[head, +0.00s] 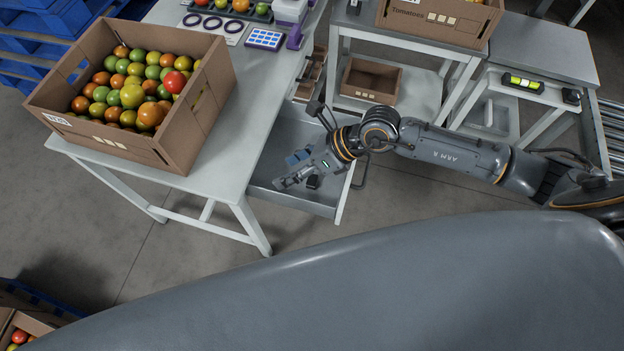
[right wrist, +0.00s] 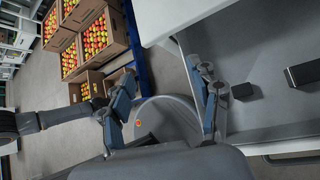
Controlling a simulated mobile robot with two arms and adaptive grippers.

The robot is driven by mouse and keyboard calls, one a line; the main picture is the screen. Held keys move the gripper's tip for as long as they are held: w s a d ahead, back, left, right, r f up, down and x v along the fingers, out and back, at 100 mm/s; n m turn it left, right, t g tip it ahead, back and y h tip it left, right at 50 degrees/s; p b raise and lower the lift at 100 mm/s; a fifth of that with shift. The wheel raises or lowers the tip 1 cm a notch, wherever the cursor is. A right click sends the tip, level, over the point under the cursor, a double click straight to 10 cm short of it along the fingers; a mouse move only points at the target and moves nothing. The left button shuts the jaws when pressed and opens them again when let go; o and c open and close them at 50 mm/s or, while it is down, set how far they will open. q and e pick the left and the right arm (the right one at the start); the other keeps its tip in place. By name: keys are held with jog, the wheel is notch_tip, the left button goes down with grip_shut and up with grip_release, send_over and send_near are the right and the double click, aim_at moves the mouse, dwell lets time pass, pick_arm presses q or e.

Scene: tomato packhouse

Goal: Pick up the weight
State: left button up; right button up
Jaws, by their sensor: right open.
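A drawer (head: 262,176) stands pulled out below the white bench. Inside it, a small black block (right wrist: 243,91) and a longer dark block (right wrist: 303,73) lie apart in the right wrist view. Either may be the weight; I cannot tell which. One dark block (head: 313,182) also shows in the head view, close to my gripper. My right gripper (head: 285,171) is over the drawer, fingers spread and empty. In the right wrist view, the gripper (right wrist: 167,78) has both blocks to the right of its fingers, outside the gap. My left gripper is out of view.
A crate of tomatoes (head: 190,150) stands on the white bench (head: 213,170), near the drawer. Another cardboard box (head: 375,82) sits on a shelf at the back. A spirit level (head: 523,83) lies on the right-hand table. Bare floor surrounds the drawer's front.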

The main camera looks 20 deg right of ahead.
jog(key=w+d+f+n+h, duration=0.15)
jog(key=d+f+h, duration=0.35)
jog(key=d, duration=0.5)
send_over(312, 179)
jog(key=s+d, duration=0.2)
jog(key=shift+h, duration=0.3)
notch_tip(312, 179, down, 7)
jog(key=shift+f, duration=0.15)
jog(key=shift+p+x, duration=0.6)
jog(key=shift+x, duration=2.25)
jog(key=shift+d, duration=0.1)
grip_shut()
